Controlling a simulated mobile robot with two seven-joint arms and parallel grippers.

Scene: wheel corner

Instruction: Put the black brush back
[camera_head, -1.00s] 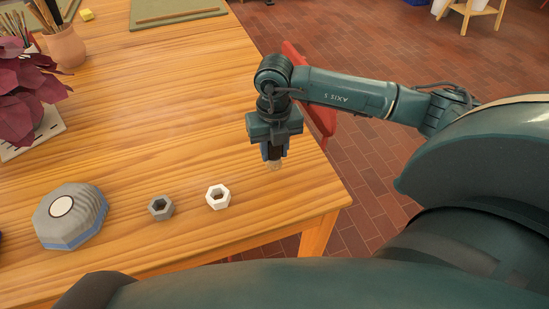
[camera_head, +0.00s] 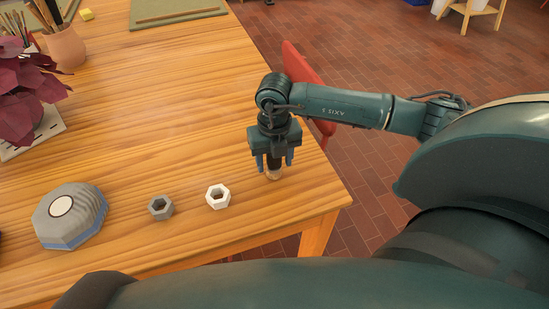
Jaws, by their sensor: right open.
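My right gripper (camera_head: 273,161) points down over the right front part of the wooden table, its two bluish fingers apart. Between the fingers is a dark upright piece with a pale tan lower end (camera_head: 274,175), which looks like the black brush. Its upper part is hidden by the gripper. Its lower end is at or very near the tabletop; I cannot tell whether it touches. My left gripper is out of view.
A white hex nut (camera_head: 218,197) and a grey hex nut (camera_head: 160,208) lie left of the gripper. A grey-blue faceted object (camera_head: 70,216) sits farther left. A terracotta pot (camera_head: 65,47) holds brushes behind a red-leaved plant (camera_head: 25,92). The table's middle (camera_head: 165,115) is clear.

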